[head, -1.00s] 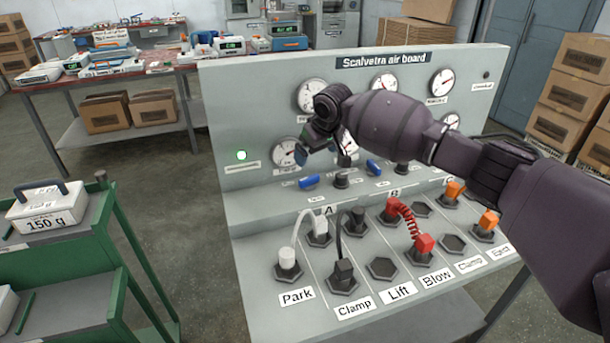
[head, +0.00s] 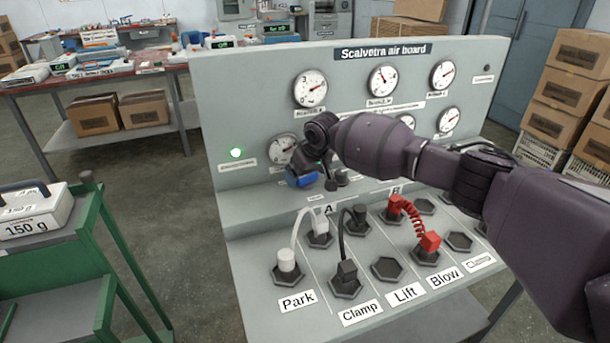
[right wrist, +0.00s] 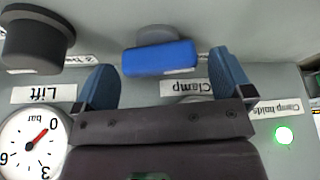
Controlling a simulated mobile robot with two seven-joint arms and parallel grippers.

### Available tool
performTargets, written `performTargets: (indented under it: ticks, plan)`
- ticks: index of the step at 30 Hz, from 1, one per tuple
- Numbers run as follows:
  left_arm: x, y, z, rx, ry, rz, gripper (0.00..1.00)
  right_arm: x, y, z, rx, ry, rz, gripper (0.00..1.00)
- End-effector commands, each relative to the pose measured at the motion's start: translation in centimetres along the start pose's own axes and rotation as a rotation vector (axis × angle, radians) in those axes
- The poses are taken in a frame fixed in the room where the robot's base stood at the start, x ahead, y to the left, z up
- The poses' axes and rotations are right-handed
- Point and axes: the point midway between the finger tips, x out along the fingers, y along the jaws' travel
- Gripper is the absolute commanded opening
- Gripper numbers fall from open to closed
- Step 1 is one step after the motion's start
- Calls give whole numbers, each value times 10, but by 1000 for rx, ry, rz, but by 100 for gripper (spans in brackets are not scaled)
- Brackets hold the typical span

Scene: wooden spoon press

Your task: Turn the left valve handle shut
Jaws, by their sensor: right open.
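The left valve handle (right wrist: 160,58) is a blue bar on a grey round hub, lying crosswise above the upside-down "Clamp" label in the right wrist view. My right gripper (right wrist: 165,84) is open, with one blue fingertip toward each end of the bar. Gaps show at both sides, and I see no contact. In the head view my right gripper (head: 306,178) is low at the panel's left side, where its blue fingertips and the blue handle overlap and are hard to tell apart. My right arm hides the other blue handle. My left gripper is not in view.
A dark knob (right wrist: 38,40) stands beside the handle, and a gauge (right wrist: 32,143) is near. A green lamp (head: 236,153) is lit at the panel's left. Sockets with a white plug (head: 286,260), black plug (head: 346,272) and red coiled hose (head: 413,220) fill the sloped deck below.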

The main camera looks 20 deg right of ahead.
Motion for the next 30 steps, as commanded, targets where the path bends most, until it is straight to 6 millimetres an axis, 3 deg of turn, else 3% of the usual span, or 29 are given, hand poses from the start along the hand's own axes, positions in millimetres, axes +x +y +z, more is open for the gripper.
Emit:
performTargets:
  ticks: [11, 21, 25, 30]
  plan:
    - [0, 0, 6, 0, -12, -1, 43, 4, 0, -1, -1, 2, 0, 98]
    - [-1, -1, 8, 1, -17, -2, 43, 4, 0, -1, -1, 1, 1, 49]
    - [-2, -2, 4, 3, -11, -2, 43, 3, 0, -1, 11, 2, 6, 49]
    - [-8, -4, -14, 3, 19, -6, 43, -3, 0, -4, 107, 7, 46, 48]
